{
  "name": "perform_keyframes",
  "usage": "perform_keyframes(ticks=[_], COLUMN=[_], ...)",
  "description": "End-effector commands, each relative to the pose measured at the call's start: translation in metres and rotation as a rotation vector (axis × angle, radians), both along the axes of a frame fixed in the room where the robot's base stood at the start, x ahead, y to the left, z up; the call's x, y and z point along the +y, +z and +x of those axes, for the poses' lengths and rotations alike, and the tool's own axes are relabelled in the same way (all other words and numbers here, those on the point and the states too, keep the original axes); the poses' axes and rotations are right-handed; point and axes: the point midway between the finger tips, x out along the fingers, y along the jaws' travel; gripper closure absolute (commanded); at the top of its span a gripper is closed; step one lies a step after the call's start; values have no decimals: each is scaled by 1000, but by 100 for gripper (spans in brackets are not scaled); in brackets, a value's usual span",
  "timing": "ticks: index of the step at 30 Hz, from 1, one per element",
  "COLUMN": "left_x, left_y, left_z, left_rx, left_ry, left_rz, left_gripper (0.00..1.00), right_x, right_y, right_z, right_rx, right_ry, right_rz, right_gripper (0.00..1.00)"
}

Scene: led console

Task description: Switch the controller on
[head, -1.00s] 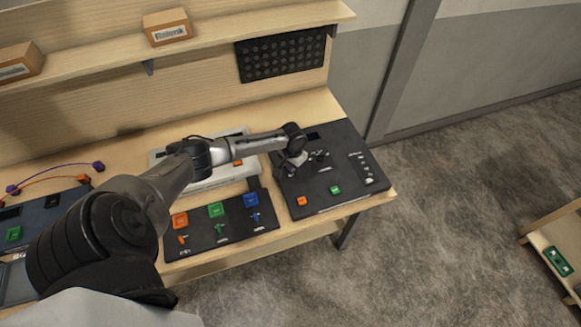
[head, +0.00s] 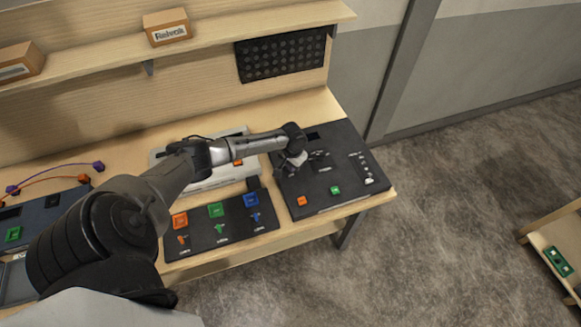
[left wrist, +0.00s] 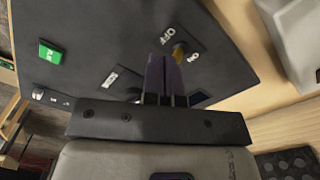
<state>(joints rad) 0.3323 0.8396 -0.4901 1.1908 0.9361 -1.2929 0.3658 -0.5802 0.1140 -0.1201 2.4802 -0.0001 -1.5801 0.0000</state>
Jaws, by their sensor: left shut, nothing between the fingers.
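The controller (head: 330,190) is a black panel at the right end of the bench, with an orange button and a green button at its front edge. In the left wrist view its dark face (left wrist: 105,35) fills the upper part. A yellowish switch (left wrist: 179,52) sits there between the labels OFF and ON; its lean is unclear. My left gripper (head: 298,163) is over the panel's left part, shut and empty. In the left wrist view its fingertips (left wrist: 164,62) are right beside the switch and partly cover it. I cannot tell if they touch.
A black panel with coloured buttons and small switches (head: 235,232) lies left of the controller. A pale unit (head: 205,180) is behind it, under my arm. A shelf with boxes (head: 167,27) runs above. Open floor lies right of the bench.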

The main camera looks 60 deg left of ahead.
Motion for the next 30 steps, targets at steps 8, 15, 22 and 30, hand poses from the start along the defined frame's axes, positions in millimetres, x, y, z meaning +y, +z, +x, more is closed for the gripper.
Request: perform_keyframes(ticks=[8,15,22,30], left_x=[0,0,0,0], left_y=[0,-2,-9,-16], left_z=[0,0,0,0], left_rx=[0,0,0,-1], left_ry=[0,0,1,0], left_rz=[0,0,0,0], left_gripper=[100,100,100,100], right_x=[-1,-3,-3,-2], right_y=[0,-1,-4,-7], right_z=[0,0,0,0], right_rx=[0,0,0,0], right_ry=[3,7,7,4], right_rz=[-4,-11,-11,-5], right_gripper=[57,57,57,57])
